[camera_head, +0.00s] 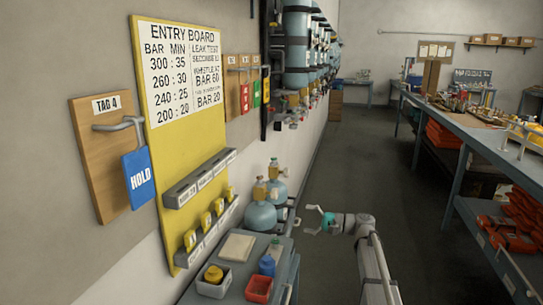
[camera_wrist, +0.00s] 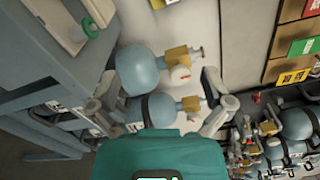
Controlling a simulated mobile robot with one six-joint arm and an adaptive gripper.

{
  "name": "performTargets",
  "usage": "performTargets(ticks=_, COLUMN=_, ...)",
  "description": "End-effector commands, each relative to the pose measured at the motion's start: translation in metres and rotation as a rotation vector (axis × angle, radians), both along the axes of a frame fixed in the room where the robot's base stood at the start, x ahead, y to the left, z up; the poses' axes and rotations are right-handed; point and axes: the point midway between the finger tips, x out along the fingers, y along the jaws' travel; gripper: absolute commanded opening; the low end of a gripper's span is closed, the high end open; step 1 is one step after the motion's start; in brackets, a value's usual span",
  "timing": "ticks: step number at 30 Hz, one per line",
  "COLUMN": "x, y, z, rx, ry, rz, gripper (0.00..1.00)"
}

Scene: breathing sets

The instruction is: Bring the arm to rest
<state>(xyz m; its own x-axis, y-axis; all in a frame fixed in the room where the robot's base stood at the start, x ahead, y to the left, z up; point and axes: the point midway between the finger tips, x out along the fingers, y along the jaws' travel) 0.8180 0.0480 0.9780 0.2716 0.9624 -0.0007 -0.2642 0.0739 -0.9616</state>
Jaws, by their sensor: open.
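My gripper (camera_head: 312,220) is open in the head view, low in the aisle at the right of the entry board and its small table. Its jaws point left toward two blue-grey cylinders, with nothing seen between them. My arm (camera_head: 352,223) reaches up from the lower right and bends left. In the wrist view my gripper (camera_wrist: 160,82) shows its teal body and two spread fingers. The near cylinder (camera_head: 261,214) and the far cylinder (camera_head: 276,191) stand by the wall. Both also show beyond the fingers in the wrist view; contact cannot be told.
A yellow entry board (camera_head: 165,160) and a blue HOLD tag (camera_head: 139,177) hang left. A long bench (camera_head: 470,133) lines the right. The aisle floor is clear.

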Motion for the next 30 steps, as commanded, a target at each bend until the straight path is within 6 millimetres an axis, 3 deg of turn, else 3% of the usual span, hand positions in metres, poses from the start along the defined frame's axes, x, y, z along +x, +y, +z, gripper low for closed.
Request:
performTargets(ticks=17, x=-0.033, y=0.019, z=-0.032, rx=-0.181, ry=0.000, rz=0.036, gripper=1.00)
performTargets(ticks=23, x=-0.058, y=0.029, z=-0.056, rx=-0.316, ry=0.001, rz=0.064, gripper=1.00)
performTargets(ticks=30, x=-0.110, y=0.035, z=-0.101, rx=-0.591, ry=-0.004, rz=0.132, gripper=1.00)
